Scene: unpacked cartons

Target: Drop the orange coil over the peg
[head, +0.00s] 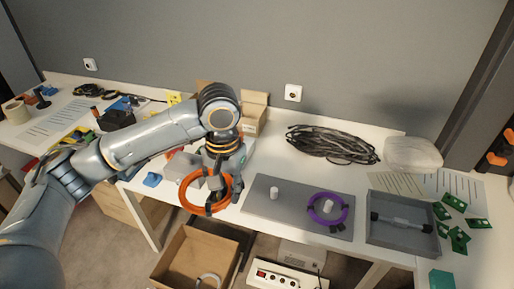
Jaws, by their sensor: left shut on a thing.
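My left gripper (216,199) is shut on the orange coil (183,196), which hangs roughly upright from it near the table's front edge. The coil is left of the grey board (291,219) and apart from it. A short white peg (273,192) stands bare on the left part of the board. A purple coil (347,213) lies around a second white peg (327,206) on the board's right part. The gripper hides part of the orange coil's right side. My right gripper is not in view.
A grey tray (401,240) holding a dark bar is right of the board, with green circuit boards (459,239) beyond. A black cable bundle (330,144) lies behind. An open carton (180,262) and a power strip (285,276) are below the table's front edge.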

